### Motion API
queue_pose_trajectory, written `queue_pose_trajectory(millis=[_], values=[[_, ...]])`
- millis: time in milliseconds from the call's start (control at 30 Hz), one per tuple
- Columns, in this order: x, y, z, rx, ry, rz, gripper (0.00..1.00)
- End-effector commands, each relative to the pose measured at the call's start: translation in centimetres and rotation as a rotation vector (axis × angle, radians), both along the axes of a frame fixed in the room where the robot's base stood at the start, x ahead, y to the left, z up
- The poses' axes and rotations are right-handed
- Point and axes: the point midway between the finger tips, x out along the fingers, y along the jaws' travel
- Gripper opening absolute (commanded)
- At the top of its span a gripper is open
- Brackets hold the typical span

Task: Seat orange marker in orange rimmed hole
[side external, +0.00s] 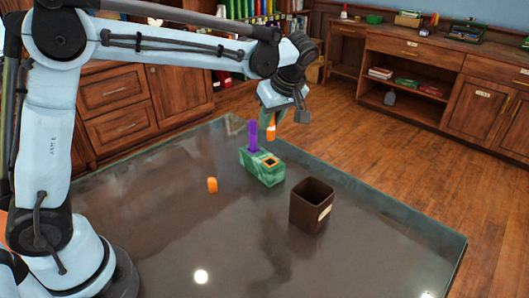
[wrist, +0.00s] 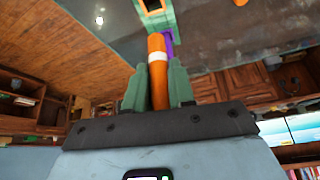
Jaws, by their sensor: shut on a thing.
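The orange marker (wrist: 157,84) with a white band is held between the green fingers of my gripper (wrist: 159,68). In the side view my gripper (side external: 270,113) is above the green block, and the lower end of the orange marker (side external: 270,132) points down above it. The green marbled block (side external: 262,174) stands on the table. Its orange rimmed hole (side external: 271,162) is on top at the right and looks empty. A purple marker (side external: 252,135) stands upright at the block's left end. In the wrist view the orange rimmed hole (wrist: 156,3) is at the top edge, apart from the marker.
A dark brown square bin (side external: 311,207) with a label stands to the right of the block. A small orange piece (side external: 212,185) is on the dark glossy table (side external: 160,235) to the left. The table's front area is clear. Wood cabinets stand beyond it.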

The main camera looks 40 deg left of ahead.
Motion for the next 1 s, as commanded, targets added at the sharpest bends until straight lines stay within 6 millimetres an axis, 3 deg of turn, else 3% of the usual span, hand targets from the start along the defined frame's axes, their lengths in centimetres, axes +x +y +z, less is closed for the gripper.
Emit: queue_pose_trajectory(millis=[233,700,1000], values=[[0.0,0.0,-0.6,0.000,0.000,0.002,0.00],[0.0,0.0,-4.5,-0.001,0.000,0.003,0.00],[0.0,0.0,-5.7,-0.001,0.000,0.003,0.00]])
